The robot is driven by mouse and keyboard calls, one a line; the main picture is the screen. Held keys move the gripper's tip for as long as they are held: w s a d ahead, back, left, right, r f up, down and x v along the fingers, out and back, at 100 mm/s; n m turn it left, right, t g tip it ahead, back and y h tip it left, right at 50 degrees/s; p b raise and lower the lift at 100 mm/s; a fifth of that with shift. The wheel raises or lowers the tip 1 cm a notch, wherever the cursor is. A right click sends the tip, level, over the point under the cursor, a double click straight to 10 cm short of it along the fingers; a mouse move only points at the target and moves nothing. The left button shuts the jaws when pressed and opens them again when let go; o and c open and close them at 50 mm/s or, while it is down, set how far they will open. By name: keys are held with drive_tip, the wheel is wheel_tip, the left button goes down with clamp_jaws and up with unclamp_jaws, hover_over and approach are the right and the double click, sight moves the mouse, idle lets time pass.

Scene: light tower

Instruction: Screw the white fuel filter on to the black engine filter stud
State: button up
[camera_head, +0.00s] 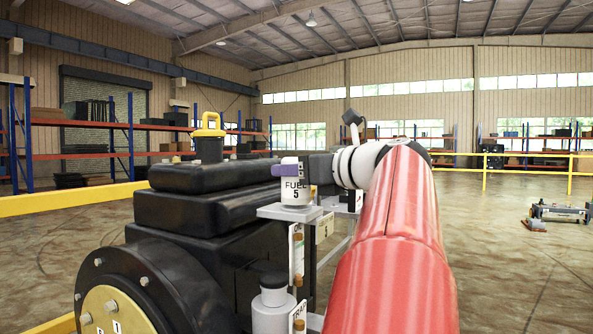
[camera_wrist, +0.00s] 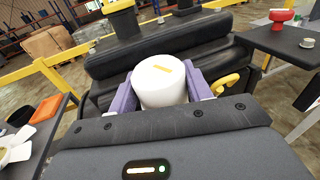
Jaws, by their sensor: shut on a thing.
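The white fuel filter (camera_head: 295,191), marked "FUEL 5", stands upright at a grey bracket plate (camera_head: 272,212) on the side of the black engine (camera_head: 190,205). In the wrist view the filter (camera_wrist: 160,82) shows its round white top with a small yellow mark. My gripper (camera_wrist: 160,86) is shut on it, with one purple finger on each side. In the head view my gripper (camera_head: 297,171) shows a purple finger across the filter's upper part. The stud is hidden, and I cannot tell whether the filter touches the plate or any thread.
A grey canister with a dark cap (camera_head: 273,290) stands low beside the engine. A yellow-handled cap (camera_head: 208,130) sits on the engine's top. Yellow rails (camera_head: 70,200) run behind. The wrist view shows a dark table (camera_wrist: 285,40) at right and an orange tray (camera_wrist: 46,109) at left.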

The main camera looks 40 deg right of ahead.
drive_tip(key=shift+a+m+h, duration=0.15)
drive_tip(key=shift+m+h, duration=0.45)
drive_tip(key=shift+h, duration=0.2)
drive_tip(key=shift+f+m+h, duration=0.15)
drive_tip(key=shift+m+h, duration=0.15)
drive_tip(key=shift+h, duration=0.2)
drive_tip(key=shift+f+m+h, duration=0.1)
drive_tip(key=shift+m+h, duration=0.7)
drive_tip(key=shift+h, duration=0.4)
drive_tip(key=shift+m+h, duration=0.4)
drive_tip(key=shift+h, duration=0.2)
drive_tip(key=shift+f+m+g+h, duration=0.15)
drive_tip(key=shift+m+g+h, duration=0.35)
drive_tip(key=shift+h, duration=0.2)
